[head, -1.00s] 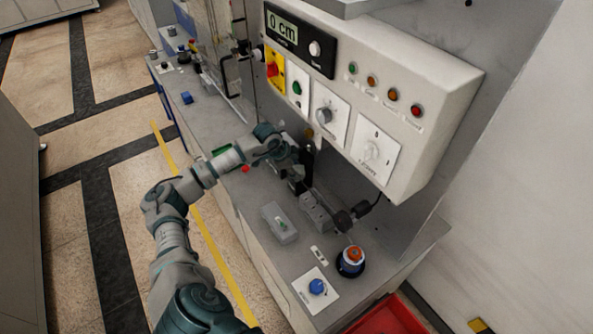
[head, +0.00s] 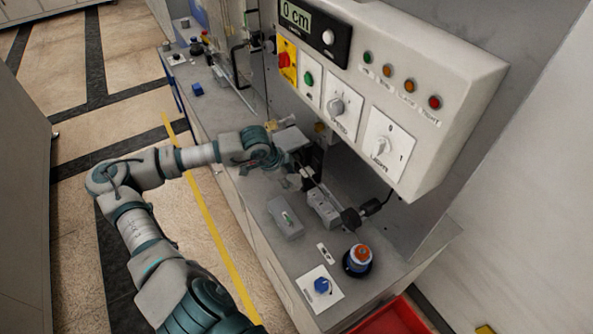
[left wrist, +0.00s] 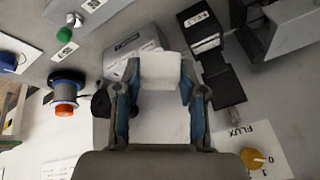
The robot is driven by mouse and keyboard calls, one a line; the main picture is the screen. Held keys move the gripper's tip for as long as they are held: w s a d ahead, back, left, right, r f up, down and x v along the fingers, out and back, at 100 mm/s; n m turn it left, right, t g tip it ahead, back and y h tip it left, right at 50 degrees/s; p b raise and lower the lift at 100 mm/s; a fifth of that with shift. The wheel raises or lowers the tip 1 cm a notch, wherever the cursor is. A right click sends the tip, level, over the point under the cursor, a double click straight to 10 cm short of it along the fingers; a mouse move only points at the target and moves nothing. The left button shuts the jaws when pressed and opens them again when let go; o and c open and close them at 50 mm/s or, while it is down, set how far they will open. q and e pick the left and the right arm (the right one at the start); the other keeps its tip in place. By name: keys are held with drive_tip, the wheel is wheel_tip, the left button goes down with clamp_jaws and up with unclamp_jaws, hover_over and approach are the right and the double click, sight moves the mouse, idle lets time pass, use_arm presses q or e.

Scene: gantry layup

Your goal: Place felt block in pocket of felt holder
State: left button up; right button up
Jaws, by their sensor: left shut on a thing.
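My left gripper (left wrist: 160,88) is shut on a pale, blocky felt block (left wrist: 160,70), seen between its fingertips in the left wrist view. In the head view the gripper (head: 299,180) is above the bench, and the block cannot be made out there. A grey box with a label, which looks like the felt holder (left wrist: 132,47), is just beyond the fingertips and partly hidden by the left finger. It also shows in the head view (head: 324,207), to the lower right of the gripper. Its pocket is not clear. My right gripper is not in view.
A grey switch box (head: 285,217), a blue knob on a white plate (head: 322,286) and an orange-topped round device (head: 358,259) stand on the bench. The control panel (head: 455,75) overhangs the rear. Black parts (left wrist: 208,48) lie right of the held block.

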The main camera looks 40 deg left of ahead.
use_arm(q)
drive_tip(key=shift+s+d+r+b, duration=0.15)
drive_tip(key=shift+s+d, duration=0.1)
drive_tip(key=shift+s, duration=0.55)
drive_tip(key=shift+s+d+b, duration=0.15)
drive_tip(key=shift+s+d, duration=0.15)
drive_tip(key=shift+s, duration=0.45)
drive_tip(key=shift+s+d+r+b, duration=0.15)
drive_tip(key=shift+s+d, duration=0.1)
drive_tip(key=shift+s, duration=0.55)
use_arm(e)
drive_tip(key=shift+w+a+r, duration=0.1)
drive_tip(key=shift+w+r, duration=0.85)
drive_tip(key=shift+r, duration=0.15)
